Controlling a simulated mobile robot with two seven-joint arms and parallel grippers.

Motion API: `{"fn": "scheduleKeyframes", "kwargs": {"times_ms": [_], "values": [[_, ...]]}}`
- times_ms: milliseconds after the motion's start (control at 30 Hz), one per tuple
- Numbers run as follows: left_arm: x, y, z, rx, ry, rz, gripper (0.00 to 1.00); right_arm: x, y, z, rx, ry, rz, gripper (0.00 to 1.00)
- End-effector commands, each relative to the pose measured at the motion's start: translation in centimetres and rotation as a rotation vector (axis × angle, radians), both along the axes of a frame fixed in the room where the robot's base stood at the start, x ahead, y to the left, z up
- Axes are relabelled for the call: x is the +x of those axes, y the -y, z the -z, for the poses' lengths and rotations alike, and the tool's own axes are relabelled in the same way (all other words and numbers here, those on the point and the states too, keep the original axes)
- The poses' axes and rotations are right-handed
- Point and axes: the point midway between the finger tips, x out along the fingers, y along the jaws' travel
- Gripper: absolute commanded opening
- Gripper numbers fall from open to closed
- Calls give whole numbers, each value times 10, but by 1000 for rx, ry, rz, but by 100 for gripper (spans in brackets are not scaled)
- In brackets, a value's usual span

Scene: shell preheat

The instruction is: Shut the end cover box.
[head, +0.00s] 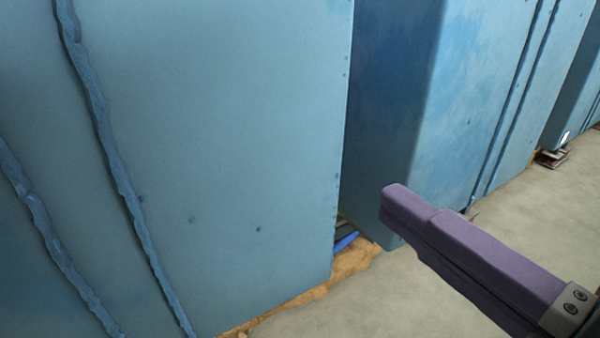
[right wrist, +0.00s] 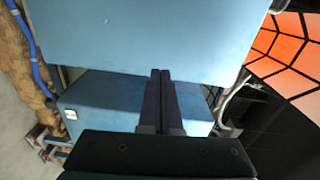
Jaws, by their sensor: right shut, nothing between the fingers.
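A large light-blue panel (head: 230,130) fills the left of the head view. A second blue box-like body (head: 400,110) stands to its right, with a dark gap low between them. I cannot tell which blue part is the end cover box or its cover. My right gripper (head: 392,197), with purple fingers, is shut and empty in front of the second blue body. In the right wrist view its fingers (right wrist: 161,74) lie together, their tips at the lower edge of a blue panel (right wrist: 150,40); contact is unclear. Another blue face (right wrist: 100,105) lies below. My left gripper is out of view.
Tan, rough material (head: 350,262) and a blue tube (head: 346,242) show at the foot of the gap. An orange surface with black bars (right wrist: 280,45) is at right in the wrist view.

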Motion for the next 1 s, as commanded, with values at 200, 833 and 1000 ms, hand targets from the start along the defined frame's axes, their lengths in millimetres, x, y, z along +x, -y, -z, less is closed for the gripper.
{"fn": "scheduleKeyframes", "kwargs": {"times_ms": [200,833,1000], "values": [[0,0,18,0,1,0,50,2,-5,12,61,6,-15,0],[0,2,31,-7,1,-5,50,96,-63,11,59,8,-14,0],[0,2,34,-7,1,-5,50,112,-73,11,58,7,-15,0]]}}
